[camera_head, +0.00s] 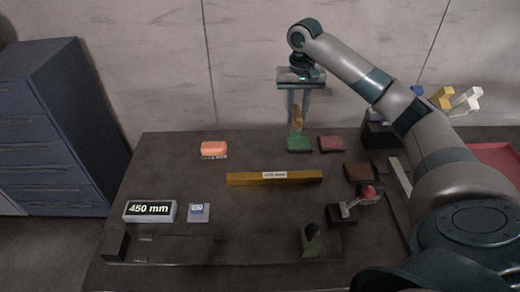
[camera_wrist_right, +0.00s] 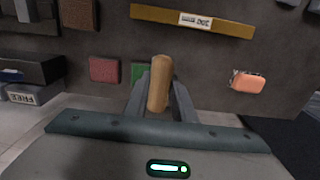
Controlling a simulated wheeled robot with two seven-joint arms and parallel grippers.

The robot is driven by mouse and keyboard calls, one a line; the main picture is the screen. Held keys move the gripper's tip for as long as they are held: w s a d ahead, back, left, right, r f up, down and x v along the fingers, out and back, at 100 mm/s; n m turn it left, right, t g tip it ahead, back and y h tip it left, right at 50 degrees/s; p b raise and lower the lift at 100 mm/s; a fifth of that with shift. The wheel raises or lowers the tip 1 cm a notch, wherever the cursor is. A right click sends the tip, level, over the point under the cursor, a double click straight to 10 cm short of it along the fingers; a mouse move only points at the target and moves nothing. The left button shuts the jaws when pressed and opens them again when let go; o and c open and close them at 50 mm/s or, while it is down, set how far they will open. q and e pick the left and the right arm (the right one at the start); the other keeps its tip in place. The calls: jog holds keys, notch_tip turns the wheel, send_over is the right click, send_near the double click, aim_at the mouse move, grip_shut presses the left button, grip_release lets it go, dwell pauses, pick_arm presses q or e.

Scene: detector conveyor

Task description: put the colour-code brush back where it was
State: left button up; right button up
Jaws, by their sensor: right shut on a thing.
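My right gripper (camera_head: 298,125) reaches down from above at the back of the table. It is shut on the tan wooden handle of the brush (camera_head: 297,116). In the right wrist view the handle (camera_wrist_right: 159,84) stands between the two fingers (camera_wrist_right: 160,103). The brush's lower end is hard to make out. A green pad (camera_head: 299,145) lies directly below or just behind it; I cannot tell whether they touch. A red pad (camera_head: 331,143) lies to the right of the green one, and a brown pad (camera_head: 358,171) lies further right and nearer. My left gripper is not in view.
A yellow bar (camera_head: 250,179) with a label lies across the table's middle. An orange block (camera_head: 213,148) is at the back left. A 450 mm display (camera_head: 150,210) stands front left. A red-knobbed lever (camera_head: 367,192) and a dark-handled green block (camera_head: 310,245) are front right.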

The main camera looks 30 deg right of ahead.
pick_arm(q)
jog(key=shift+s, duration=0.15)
pick_arm(e)
jog(key=shift+a, duration=0.1)
jog(key=shift+w+a+f, duration=0.1)
jog(key=shift+w+a, duration=0.05)
jog(key=shift+w, duration=0.1)
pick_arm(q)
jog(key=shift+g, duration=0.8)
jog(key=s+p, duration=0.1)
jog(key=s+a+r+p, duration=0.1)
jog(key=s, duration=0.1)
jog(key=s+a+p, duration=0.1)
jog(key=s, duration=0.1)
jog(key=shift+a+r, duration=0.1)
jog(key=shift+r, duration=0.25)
pick_arm(e)
jog(key=w+a+f, duration=0.6)
jog(key=w, duration=0.3)
jog(key=shift+f, duration=0.4)
jog(key=shift+a, duration=0.1)
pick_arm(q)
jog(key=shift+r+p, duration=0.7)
pick_arm(e)
jog(key=shift+f, duration=2)
